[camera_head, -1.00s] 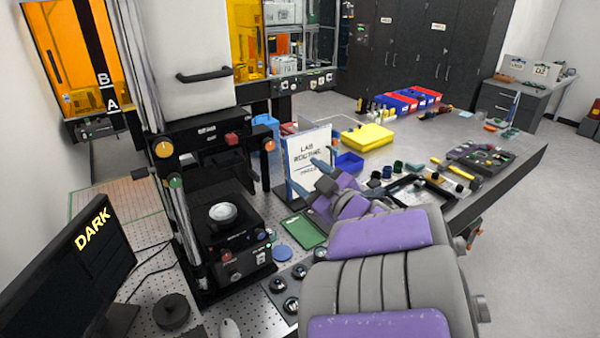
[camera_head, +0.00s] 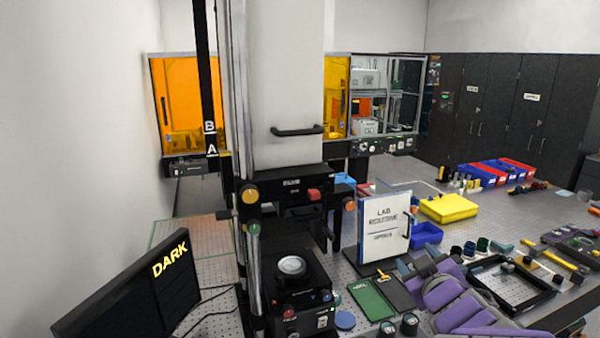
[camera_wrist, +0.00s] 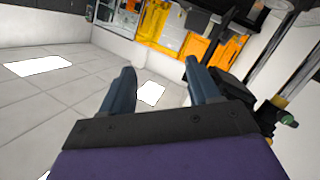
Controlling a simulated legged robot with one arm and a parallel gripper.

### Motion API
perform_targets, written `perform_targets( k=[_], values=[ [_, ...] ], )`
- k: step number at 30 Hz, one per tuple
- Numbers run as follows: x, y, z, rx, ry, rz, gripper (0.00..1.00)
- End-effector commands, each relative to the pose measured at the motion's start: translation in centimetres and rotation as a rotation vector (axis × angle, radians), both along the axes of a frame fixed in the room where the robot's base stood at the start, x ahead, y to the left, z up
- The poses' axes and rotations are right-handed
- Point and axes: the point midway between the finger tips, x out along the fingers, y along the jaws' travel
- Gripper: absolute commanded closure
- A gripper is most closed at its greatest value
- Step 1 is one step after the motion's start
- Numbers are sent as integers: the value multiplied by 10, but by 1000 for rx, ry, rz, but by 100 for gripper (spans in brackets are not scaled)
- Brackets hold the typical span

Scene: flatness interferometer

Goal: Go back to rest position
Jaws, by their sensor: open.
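My gripper shows in the wrist view (camera_wrist: 162,92), with its two blue-grey fingers spread apart and nothing between them. In the head view my purple and grey arm (camera_head: 460,300) is folded low at the lower right, over the bench; its fingertips are hard to make out there. The interferometer (camera_head: 290,290) stands at the centre with a round, pale disc (camera_head: 292,265) on its black stage. A monitor (camera_head: 135,290) at the lower left reads DARK.
A LAB ROUTINE sign (camera_head: 384,222), a green tablet-like pad (camera_head: 371,300), a blue bin (camera_head: 426,234), a yellow box (camera_head: 448,208) and a black frame tray (camera_head: 545,293) lie near my arm. Dark cabinets (camera_head: 500,105) line the back wall. The wrist view shows bare tiled floor (camera_wrist: 60,95).

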Motion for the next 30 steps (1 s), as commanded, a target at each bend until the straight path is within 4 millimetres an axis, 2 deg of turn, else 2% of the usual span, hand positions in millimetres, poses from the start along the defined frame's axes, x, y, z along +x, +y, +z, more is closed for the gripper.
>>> perform_targets(
  k=[6, 10, 14, 20, 24, 30],
  values=[
    [-36, -28, -43, 55, 194, -239, 39],
    [-69, -33, -77, 108, 344, -357, 39],
    [-109, -26, -110, 175, 508, -449, 39],
    [-184, 8, -162, 279, 810, -530, 39],
    [-243, 43, -188, 338, 1041, -540, 39],
    [-318, 90, -205, 382, 1333, -505, 39]
  ],
)
